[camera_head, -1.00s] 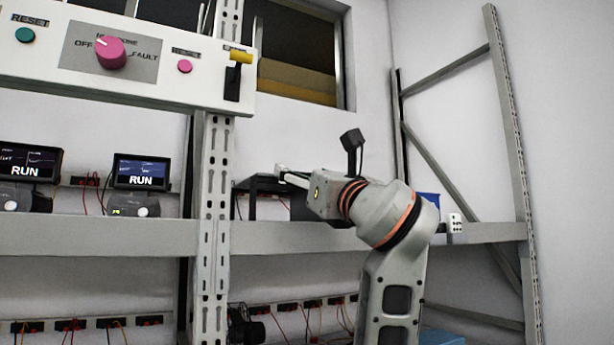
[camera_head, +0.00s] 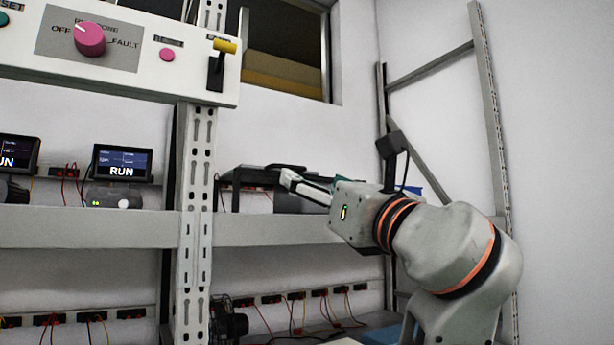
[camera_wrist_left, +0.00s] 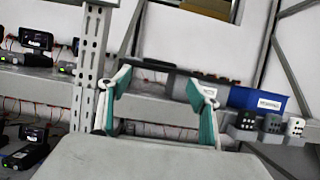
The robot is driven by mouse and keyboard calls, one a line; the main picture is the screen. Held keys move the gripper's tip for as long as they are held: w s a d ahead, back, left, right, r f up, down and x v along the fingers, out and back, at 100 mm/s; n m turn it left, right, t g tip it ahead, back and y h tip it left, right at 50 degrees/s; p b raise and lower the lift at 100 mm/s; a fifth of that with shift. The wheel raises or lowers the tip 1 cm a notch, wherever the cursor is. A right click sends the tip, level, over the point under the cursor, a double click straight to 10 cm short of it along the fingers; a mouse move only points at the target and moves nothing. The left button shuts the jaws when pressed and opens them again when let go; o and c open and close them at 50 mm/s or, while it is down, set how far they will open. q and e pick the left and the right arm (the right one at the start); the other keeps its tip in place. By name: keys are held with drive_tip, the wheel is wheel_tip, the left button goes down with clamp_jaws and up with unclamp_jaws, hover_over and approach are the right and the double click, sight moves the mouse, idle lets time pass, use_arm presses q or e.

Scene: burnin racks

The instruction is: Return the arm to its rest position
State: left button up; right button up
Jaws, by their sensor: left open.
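My left gripper (camera_head: 288,177) is at the end of the grey arm with orange rings, in front of the rack and pointing left in the head view. In the left wrist view its two teal-padded fingers (camera_wrist_left: 160,88) stand wide apart with nothing between them. The rack shelf (camera_head: 265,230) lies behind the gripper. I cannot tell the exact gap between the fingers and the dark stand (camera_head: 240,174) on that shelf. My right gripper is in neither view.
A control panel (camera_head: 130,62) with a pink knob (camera_head: 89,39) and yellow-tipped lever (camera_head: 224,46) hangs upper left. A rack upright (camera_head: 195,200) stands left of the gripper. A RUN monitor (camera_head: 122,163) sits on the shelf. A blue bin (camera_wrist_left: 257,100) and several small blocks are at the right.

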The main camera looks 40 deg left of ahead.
use_arm(q)
drive_tip(key=shift+s+d+f, duration=0.15)
drive_tip(key=shift+d, duration=0.25)
